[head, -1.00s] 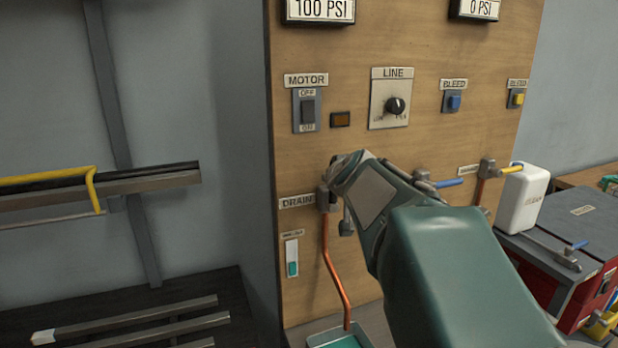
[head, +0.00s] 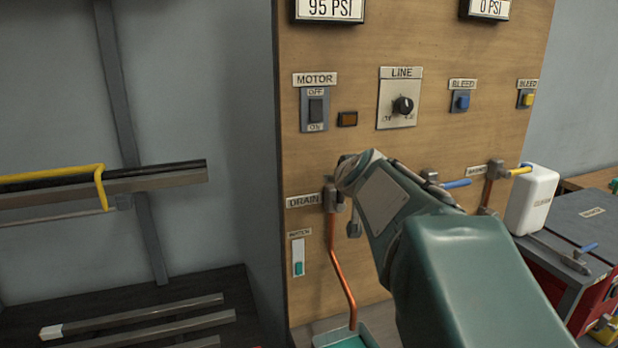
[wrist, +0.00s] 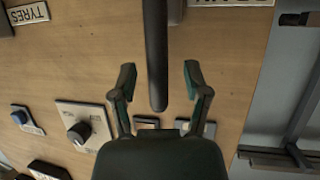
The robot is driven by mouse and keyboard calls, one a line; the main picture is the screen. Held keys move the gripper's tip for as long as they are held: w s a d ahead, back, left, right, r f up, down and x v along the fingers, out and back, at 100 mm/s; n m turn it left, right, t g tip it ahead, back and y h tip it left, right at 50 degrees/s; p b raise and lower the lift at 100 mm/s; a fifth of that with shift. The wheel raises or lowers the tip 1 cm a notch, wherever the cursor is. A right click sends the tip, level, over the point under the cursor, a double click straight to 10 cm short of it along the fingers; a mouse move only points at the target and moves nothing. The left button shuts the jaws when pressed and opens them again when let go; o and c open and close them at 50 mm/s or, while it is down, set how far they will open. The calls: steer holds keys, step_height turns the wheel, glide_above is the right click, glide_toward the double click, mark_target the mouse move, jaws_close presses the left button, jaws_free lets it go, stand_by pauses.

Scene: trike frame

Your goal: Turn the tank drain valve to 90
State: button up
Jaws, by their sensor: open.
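The drain valve (head: 333,196) is on the wooden panel right of the DRAIN label (head: 303,201), with a copper pipe running down from it. My arm hides part of it in the head view. In the wrist view, which shows the panel upside down, a long dark bar (wrist: 157,45), apparently the valve's handle, comes in from the top edge. My gripper (wrist: 159,68) is open, with one finger on each side of the bar and a visible gap on both sides. I cannot tell the depth between fingers and bar.
The display (head: 330,10) above reads 95 PSI; the other (head: 486,8) reads 0 PSI. The motor switch (head: 316,110) and line knob (head: 402,105) are above my arm. A blue-handled valve (head: 455,184) is to its right. A tray (head: 345,338) is below the drain pipe.

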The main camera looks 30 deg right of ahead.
steer(key=v, duration=0.6)
steer(key=shift+s+a, duration=0.1)
steer(key=s+a+f+n+g+y, duration=0.2)
steer(key=s+a+f+y, duration=0.15)
steer(key=a+f, duration=0.45)
steer(key=s+a+f+n+g+y, duration=0.2)
steer(key=s+a+f, duration=0.25)
steer(key=a, duration=0.75)
steer(key=s+a+f+g, duration=0.2)
steer(key=s+a+f, duration=0.1)
steer(key=s+f, duration=0.3)
steer(key=shift+s+a+f+n+g, duration=0.25)
steer(key=shift+s+n+g, duration=0.15)
steer(key=shift+s, duration=0.2)
